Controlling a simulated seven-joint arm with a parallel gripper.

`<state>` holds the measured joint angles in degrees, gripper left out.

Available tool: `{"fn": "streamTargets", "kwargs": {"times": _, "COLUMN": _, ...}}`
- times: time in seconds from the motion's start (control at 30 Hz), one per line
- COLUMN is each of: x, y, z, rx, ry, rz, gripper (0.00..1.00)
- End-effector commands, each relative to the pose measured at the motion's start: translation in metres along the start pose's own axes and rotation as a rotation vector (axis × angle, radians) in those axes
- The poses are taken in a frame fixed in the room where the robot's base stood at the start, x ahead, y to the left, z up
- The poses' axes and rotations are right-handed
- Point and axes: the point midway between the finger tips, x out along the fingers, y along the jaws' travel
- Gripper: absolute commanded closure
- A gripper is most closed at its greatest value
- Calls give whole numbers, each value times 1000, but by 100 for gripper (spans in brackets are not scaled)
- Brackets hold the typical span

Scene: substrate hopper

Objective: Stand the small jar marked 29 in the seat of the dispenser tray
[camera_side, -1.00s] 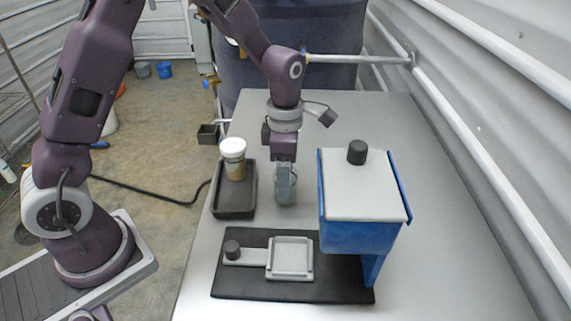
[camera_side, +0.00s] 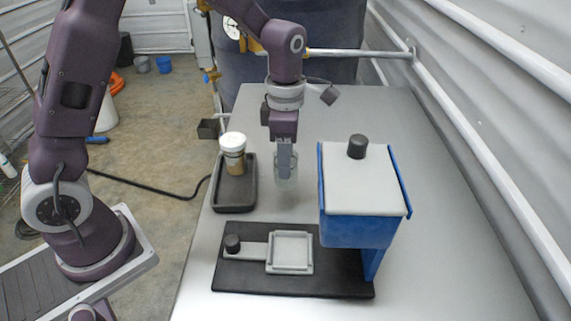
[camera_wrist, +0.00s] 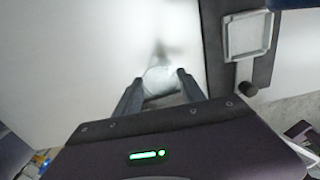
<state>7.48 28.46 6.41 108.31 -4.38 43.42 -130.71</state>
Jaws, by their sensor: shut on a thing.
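My gripper (camera_side: 285,172) is shut on a clear, empty-looking glass jar (camera_side: 287,185). It holds the jar above the table, behind the dispenser's black base. The jar also shows between the fingertips in the wrist view (camera_wrist: 160,80); no number can be read on it. The dispenser tray (camera_side: 290,253) is a light grey square seat with a raised rim, and it is empty. It has a grey handle with a black knob (camera_side: 232,243) to its left. In the wrist view the tray (camera_wrist: 247,36) lies to the upper right of the gripper.
The blue hopper (camera_side: 358,234) with a grey lid stands on the right of the black base (camera_side: 255,282). A dark tray (camera_side: 222,198) on the left holds a white-capped jar (camera_side: 233,150) with brown contents. The table right of the hopper is clear.

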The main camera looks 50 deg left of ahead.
Motion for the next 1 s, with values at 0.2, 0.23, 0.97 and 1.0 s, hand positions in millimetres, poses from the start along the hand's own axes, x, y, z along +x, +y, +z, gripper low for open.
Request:
{"fn": "streamTargets", "kwargs": {"times": 0.2, "x": -18, "y": 0, "z": 0, "rx": -1, "ry": -1, "rz": 1, "gripper": 82}}
{"fn": "streamTargets", "kwargs": {"times": 0.23, "x": -18, "y": 0, "z": 0, "rx": -1, "ry": -1, "rz": 0, "gripper": 82}}
{"fn": "streamTargets", "kwargs": {"times": 0.97, "x": -20, "y": 25, "z": -19, "rx": 1091, "ry": -1, "rz": -1, "gripper": 82}}
{"fn": "streamTargets", "kwargs": {"times": 1.0, "x": -20, "y": 27, "z": -20, "rx": 1179, "ry": -1, "rz": -1, "gripper": 82}}
